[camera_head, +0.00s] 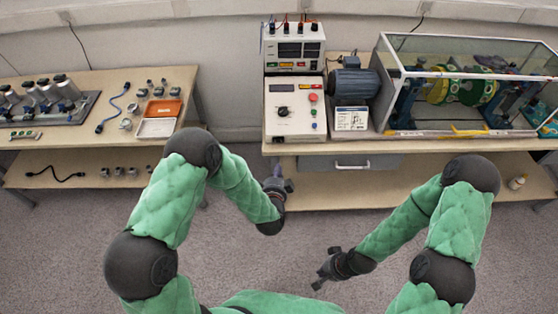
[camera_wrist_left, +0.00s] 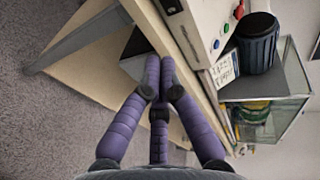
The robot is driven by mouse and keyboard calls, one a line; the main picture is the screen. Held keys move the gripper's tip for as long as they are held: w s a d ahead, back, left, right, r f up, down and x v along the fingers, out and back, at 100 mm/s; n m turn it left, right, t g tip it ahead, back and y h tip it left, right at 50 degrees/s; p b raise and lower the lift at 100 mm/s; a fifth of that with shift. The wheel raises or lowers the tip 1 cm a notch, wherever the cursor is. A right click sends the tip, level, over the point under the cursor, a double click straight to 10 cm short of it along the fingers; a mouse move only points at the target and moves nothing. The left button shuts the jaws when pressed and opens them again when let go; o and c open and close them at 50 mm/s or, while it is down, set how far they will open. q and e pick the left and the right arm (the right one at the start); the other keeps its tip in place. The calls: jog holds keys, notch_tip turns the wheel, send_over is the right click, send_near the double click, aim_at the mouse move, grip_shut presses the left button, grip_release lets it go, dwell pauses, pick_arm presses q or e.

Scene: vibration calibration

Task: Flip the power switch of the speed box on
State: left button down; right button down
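The speed box (camera_head: 284,122) is the white box with a dark dial and coloured buttons at the left end of the right-hand table. Part of the box (camera_wrist_left: 196,22) shows at the top of the left wrist view. My left gripper (camera_head: 277,182) is in front of the table's edge, below the speed box in the picture and apart from it. In the left wrist view its purple fingers (camera_wrist_left: 160,68) are together with nothing between them. My right gripper (camera_head: 322,275) hangs over the floor, away from the table; its fingers are too small to judge.
A box with displays (camera_head: 295,48) stands behind the speed box. A dark motor (camera_head: 353,82) and a glass-walled rig (camera_head: 465,85) stand to the right. A drawer (camera_head: 352,163) sits under the tabletop. The left table (camera_head: 110,84) holds metal parts and an orange-lidded case (camera_head: 160,117). The floor between is clear.

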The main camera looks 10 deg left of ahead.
aim_at(281, 151)
pick_arm(q)
jog(key=b+x, duration=0.1)
jog(key=x, duration=0.3)
jog(key=b+x, duration=0.1)
jog(key=x, duration=0.3)
jog(key=b+x, duration=0.1)
jog(key=x, duration=0.3)
jog(key=shift+w+r, duration=0.2)
jog(key=shift+r, duration=0.1)
jog(key=shift+w+a+r, duration=0.1)
jog(key=shift+w, duration=0.3)
jog(key=shift+w, duration=0.1)
jog(key=shift+w, duration=0.3)
jog(key=shift+s, duration=0.1)
jog(key=shift+s+a, duration=0.25)
jog(key=shift+a, duration=0.4)
